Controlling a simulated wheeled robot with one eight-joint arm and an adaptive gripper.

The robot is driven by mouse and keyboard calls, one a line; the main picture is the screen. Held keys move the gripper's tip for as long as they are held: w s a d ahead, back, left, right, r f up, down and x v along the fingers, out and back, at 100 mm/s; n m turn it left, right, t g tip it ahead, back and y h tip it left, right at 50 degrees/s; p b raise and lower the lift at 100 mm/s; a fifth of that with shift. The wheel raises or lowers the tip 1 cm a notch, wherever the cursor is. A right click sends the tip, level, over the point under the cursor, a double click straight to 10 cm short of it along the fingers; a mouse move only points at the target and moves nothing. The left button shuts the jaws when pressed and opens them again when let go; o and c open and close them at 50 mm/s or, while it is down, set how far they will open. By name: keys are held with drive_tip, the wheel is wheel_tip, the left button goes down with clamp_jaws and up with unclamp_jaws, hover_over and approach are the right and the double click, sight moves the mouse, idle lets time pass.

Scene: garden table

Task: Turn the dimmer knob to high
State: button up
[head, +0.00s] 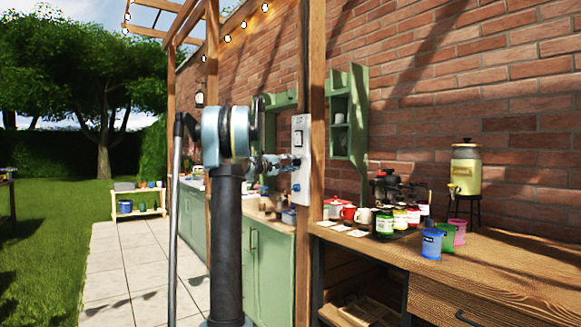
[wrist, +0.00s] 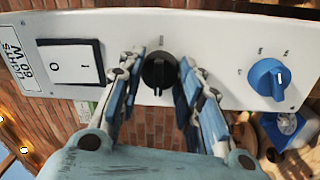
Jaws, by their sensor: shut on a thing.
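A white control panel (head: 301,125) is fixed to a wooden post in the head view. In the wrist view the panel (wrist: 215,45) carries a black knob (wrist: 158,72) in the middle and a blue knob (wrist: 268,78) at the right. In the head view my gripper (head: 291,163) reaches the panel from the left, and the black knob is mostly hidden. Small markings by the knobs are hard to read.
A rocker switch marked O and I (wrist: 69,67) is left of the black knob. Below and right of the panel, a wooden counter (head: 490,265) holds jars, mugs, coloured cups and a drink dispenser (head: 466,168). Green cabinets (head: 268,258) stand behind my arm.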

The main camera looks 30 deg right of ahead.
drive_tip(key=shift+f, duration=0.1)
idle(0.3)
drive_tip(key=o, duration=1.1)
drive_tip(key=shift+w, duration=0.1)
drive_tip(key=shift+c, duration=0.2)
drive_tip(key=shift+a, duration=0.1)
drive_tip(key=a+f, duration=0.1)
drive_tip(key=a, duration=1)
drive_tip(key=shift+s+a, duration=0.4)
